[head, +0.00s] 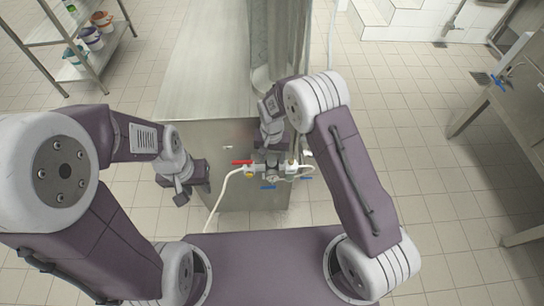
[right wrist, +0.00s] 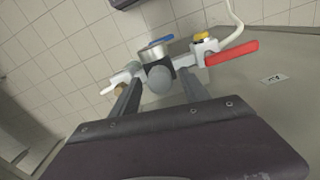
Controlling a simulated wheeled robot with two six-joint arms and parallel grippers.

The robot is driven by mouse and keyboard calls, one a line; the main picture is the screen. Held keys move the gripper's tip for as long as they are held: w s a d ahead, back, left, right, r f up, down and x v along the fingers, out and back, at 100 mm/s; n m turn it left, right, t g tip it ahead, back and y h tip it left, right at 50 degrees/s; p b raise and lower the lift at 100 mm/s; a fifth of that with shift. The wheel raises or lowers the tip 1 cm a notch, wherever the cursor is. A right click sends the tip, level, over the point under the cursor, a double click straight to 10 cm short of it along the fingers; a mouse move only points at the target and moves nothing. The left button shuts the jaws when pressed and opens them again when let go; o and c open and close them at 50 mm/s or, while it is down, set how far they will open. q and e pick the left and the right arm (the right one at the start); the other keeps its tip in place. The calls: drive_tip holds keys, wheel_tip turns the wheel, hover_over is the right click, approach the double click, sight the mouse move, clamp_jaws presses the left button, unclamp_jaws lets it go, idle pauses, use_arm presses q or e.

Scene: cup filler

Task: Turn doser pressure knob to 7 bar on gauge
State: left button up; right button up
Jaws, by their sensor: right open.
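The doser pressure knob (right wrist: 158,80) is a grey rounded knob on the valve assembly, seen in the right wrist view. A silver round part (right wrist: 153,52), probably the gauge, sits just behind it; no dial reading is legible. The valve assembly (head: 272,171) is on the front of the metal cabinet in the head view. My right gripper (head: 268,138) is just above the assembly. Its two fingers (right wrist: 160,94) are open, one on each side of the knob; I cannot tell whether they touch it. My left gripper (head: 182,193) hangs left of the assembly, its jaws unclear.
A red lever (right wrist: 232,53) and a yellow part (right wrist: 202,36) sit beside the knob. Blue handles (head: 268,187) and a white hose (head: 222,188) are close by. A shelf with containers (head: 90,38) stands back left, and a metal table (head: 510,110) stands at right.

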sight(272, 158)
clamp_jaws()
drive_tip(key=shift+r+m+p, duration=0.15)
drive_tip(key=shift+m+p, duration=0.15)
drive_tip(key=shift+m, duration=0.5)
unclamp_jaws()
wheel_tip(272, 158, up, 9)
drive_tip(key=shift+f, duration=0.1)
